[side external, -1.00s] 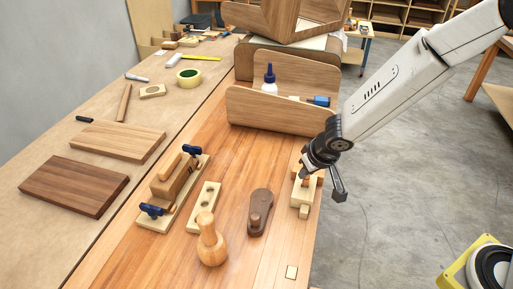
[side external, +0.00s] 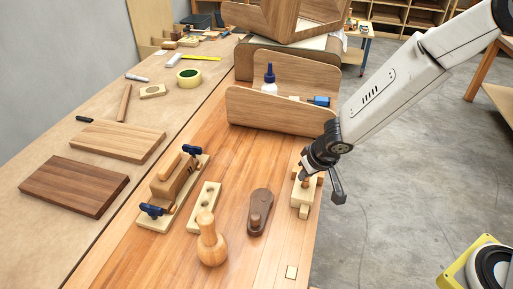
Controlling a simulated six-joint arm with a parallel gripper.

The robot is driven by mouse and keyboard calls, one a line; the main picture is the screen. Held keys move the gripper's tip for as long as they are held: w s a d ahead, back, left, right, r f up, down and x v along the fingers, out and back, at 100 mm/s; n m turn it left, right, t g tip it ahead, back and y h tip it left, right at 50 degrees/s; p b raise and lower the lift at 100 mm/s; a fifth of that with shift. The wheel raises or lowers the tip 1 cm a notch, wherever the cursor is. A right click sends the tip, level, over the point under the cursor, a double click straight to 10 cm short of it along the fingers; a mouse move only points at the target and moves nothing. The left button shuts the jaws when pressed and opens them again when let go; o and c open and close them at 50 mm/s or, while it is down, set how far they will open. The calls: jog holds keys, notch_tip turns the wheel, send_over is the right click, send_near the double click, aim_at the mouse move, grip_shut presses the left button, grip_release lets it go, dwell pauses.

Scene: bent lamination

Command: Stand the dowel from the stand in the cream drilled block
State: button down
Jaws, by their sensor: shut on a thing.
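The cream drilled block (side external: 204,207) lies on the bench left of centre, with several round holes in its top. My gripper (side external: 305,180) is at the pale wooden stand (side external: 301,203) near the bench's right edge. It is shut on the dowel (side external: 306,183), a short brown piece that shows at the stand. The jaws partly hide the dowel, and I cannot tell whether its lower end is still inside the stand.
A clamped wooden assembly (side external: 173,190) is left of the block. A bent-wood holder (side external: 280,110) with a glue bottle (side external: 269,80) stands behind.

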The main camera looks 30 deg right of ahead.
jog(key=shift+f, duration=0.35)
dwell(0.3)
jog(key=shift+c, duration=0.5)
grip_release()
jog(key=shift+r, duration=0.15)
jog(key=shift+r, duration=3.9)
jog(key=s+d+g, duration=0.2)
jog(key=s+d, duration=0.8)
jog(key=s, duration=0.4)
jog(key=shift+f, duration=0.45)
